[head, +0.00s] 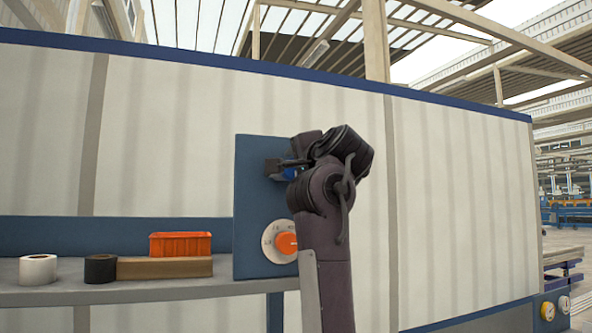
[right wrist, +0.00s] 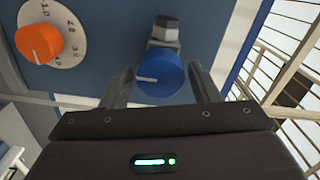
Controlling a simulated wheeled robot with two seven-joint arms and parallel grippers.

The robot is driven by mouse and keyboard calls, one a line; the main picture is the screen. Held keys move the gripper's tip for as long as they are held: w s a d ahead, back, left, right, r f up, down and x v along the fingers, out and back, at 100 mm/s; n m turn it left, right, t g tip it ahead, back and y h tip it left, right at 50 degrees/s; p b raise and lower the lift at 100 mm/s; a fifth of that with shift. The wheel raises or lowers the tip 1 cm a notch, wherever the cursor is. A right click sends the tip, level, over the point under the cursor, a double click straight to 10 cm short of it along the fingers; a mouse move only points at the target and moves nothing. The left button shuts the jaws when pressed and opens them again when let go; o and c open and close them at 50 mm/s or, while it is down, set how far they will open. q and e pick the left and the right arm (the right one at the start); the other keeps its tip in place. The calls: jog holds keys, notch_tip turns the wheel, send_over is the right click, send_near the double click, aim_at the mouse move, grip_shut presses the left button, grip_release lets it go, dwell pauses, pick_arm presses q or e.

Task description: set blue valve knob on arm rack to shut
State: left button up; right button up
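The blue valve knob (right wrist: 160,78) sits on the blue panel below a grey fitting in the right wrist view, its white pointer mark toward the left. In the head view the knob (head: 290,173) is mostly hidden behind my right gripper (head: 284,168). In the right wrist view my right gripper (right wrist: 162,85) has its fingers apart, one on each side of the knob, with narrow gaps; contact at the tips is hard to judge. The blue panel (head: 250,205) is the rack's board. My left gripper is out of view.
An orange knob (head: 287,243) on a white dial sits below on the same panel. The shelf (head: 150,291) at left holds an orange bin (head: 180,245), a brown block (head: 165,267), a white roll (head: 38,269) and a black roll (head: 100,268). A pale wall stands behind.

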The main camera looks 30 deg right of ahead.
jog(key=shift+o, duration=0.6)
jog(key=shift+s, duration=0.1)
jog(key=b+v, duration=0.4)
jog(key=v, duration=0.3)
jog(key=shift+s+b, duration=0.3)
jog(key=shift+s, duration=0.1)
jog(key=shift+w, duration=0.1)
